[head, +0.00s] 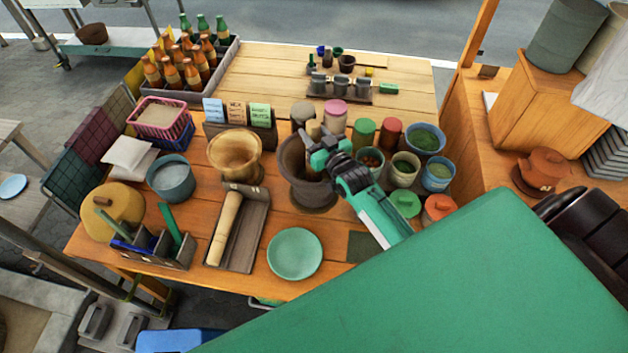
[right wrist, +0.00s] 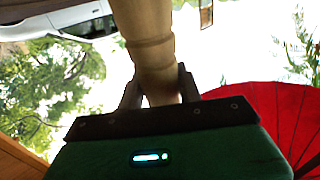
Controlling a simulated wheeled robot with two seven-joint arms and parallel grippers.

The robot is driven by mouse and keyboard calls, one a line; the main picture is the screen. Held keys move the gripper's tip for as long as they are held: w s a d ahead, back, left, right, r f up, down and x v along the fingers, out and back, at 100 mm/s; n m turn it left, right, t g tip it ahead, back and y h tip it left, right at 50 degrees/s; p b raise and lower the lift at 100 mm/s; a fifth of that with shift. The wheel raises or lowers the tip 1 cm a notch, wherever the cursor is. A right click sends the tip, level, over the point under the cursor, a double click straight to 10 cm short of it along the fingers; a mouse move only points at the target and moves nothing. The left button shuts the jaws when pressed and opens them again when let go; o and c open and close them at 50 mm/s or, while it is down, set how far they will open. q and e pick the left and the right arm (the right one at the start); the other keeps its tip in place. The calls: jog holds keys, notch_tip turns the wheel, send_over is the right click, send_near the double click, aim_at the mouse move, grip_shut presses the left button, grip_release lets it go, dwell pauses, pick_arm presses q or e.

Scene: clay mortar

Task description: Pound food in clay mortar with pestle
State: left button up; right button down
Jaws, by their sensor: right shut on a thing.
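A dark clay mortar (head: 292,166) stands near the middle of the wooden table. My right gripper (head: 320,148) is over its mouth and hides part of the opening. In the right wrist view my right gripper (right wrist: 160,90) is shut on a pale wooden pestle (right wrist: 150,40), which runs up out of the picture. In the head view its lower end and the food inside the mortar are hidden. A tan mortar (head: 236,155) stands left of the dark one. A wooden mallet-like pestle (head: 228,222) lies in a grey tray (head: 251,240). My left gripper is not in view.
A green plate (head: 294,253) lies in front of the dark mortar. Bowls and jars, such as a green-filled bowl (head: 425,138), crowd its right side. Card holders (head: 237,114) stand behind. A bottle crate (head: 190,78) is at the back left. The table's back middle has free room.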

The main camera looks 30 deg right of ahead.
jog(key=shift+f+p, duration=0.1)
jog(key=shift+p, duration=0.25)
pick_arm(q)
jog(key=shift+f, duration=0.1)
pick_arm(e)
jog(key=shift+f, duration=0.15)
jog(key=shift+w+f+b, duration=0.1)
jog(key=shift+f+b, duration=0.25)
jog(key=shift+f, duration=0.15)
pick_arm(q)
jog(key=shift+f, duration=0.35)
